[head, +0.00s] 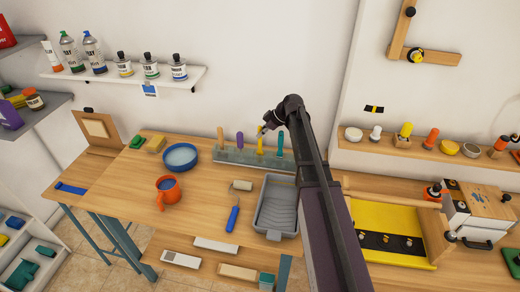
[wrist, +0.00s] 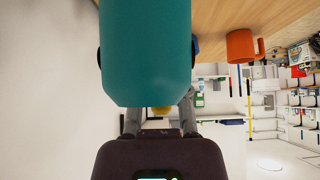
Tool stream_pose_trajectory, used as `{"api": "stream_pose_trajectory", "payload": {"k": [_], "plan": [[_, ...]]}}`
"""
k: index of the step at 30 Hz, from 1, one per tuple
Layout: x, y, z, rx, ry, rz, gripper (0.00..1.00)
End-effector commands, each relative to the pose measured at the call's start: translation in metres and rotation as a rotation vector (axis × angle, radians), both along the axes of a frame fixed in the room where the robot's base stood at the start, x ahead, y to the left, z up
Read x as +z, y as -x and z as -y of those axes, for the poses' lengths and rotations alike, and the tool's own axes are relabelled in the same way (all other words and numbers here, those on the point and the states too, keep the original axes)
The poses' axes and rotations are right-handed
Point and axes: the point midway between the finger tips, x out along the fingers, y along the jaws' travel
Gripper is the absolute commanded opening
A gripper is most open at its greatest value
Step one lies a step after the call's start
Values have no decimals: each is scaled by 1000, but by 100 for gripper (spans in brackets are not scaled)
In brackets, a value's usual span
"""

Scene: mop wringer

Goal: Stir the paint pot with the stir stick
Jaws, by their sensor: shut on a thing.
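The orange pot (head: 168,193), with a side handle, stands on the wooden table; it also shows in the wrist view (wrist: 240,46). A yellow-handled tool (head: 259,146) stands upright in the grey rack (head: 228,156) at the back of the table. My gripper (head: 263,128) is at the top of this tool and shut on it; a bit of yellow shows between the fingers in the wrist view (wrist: 162,110). Its lower end is hidden in the rack. Whether it is the stir stick I cannot tell for sure.
A teal handle (head: 280,142) stands just right of my gripper and fills much of the wrist view (wrist: 147,50). Purple (head: 240,140) and wooden (head: 220,138) handles stand left.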

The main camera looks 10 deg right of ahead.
Motion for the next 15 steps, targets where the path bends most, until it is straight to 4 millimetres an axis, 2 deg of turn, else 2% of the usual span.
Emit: {"api": "stream_pose_trajectory", "payload": {"k": [15], "plan": [[32, 0, 0, 0, 0, 0, 0]]}}
